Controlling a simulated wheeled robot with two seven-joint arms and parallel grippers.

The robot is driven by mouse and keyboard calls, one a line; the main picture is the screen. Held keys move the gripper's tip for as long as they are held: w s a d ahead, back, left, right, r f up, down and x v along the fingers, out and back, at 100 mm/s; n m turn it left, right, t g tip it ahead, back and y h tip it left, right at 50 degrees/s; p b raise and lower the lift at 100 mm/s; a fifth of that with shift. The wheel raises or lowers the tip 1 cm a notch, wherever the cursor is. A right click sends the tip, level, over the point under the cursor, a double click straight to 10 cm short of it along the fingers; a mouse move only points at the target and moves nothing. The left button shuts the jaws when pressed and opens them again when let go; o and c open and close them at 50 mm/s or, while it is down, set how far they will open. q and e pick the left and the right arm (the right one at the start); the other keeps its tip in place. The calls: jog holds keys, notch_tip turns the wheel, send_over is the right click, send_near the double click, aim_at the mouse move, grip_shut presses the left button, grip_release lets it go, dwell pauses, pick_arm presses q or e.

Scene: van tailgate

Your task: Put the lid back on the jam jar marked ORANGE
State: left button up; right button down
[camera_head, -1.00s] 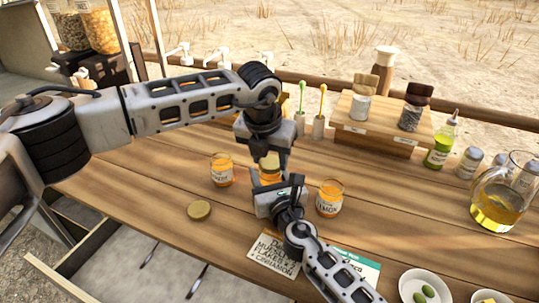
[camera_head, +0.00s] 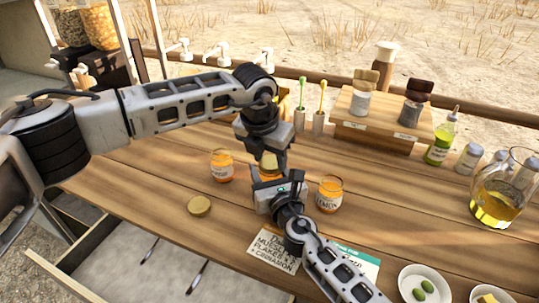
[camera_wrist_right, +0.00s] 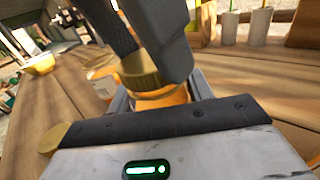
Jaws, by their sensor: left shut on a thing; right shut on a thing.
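An orange jam jar (camera_wrist_right: 160,98) stands upright between my grippers, its label hidden. My right gripper (camera_head: 272,184) is shut on its body from the front. My left gripper (camera_head: 265,150) comes down from above, shut on a gold lid (camera_wrist_right: 138,73) at the jar's mouth. The lid looks level and on or just above the rim; I cannot tell if it is fully seated. One open-looking orange jar (camera_head: 221,166) stands to the left, its label too small to read surely. A jar marked LEMON (camera_head: 329,194) stands to the right.
A loose gold lid (camera_head: 199,206) lies on the table at the front left. A handwritten card (camera_head: 273,250) lies in front. A wooden riser (camera_head: 375,132) with shakers is behind; an oil jug (camera_head: 500,195) and white bowls are at right. An open drawer lies below.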

pick_arm(q)
jog(key=m, duration=0.3)
jog(key=m+g+h, duration=0.1)
jog(key=m, duration=0.2)
jog(key=shift+w+a, duration=0.15)
jog(key=m+g, duration=0.1)
jog(key=m, duration=0.2)
jog(key=shift+w+m+h, duration=0.1)
jog(key=shift+m+h, duration=0.3)
jog(key=m+g, duration=0.1)
jog(key=m, duration=0.3)
jog(key=shift+w, duration=0.15)
jog(key=m+g, duration=0.1)
jog(key=m, duration=0.2)
jog(key=shift+m, duration=0.4)
jog(key=o, duration=0.9)
jog(key=shift+r, duration=2.25)
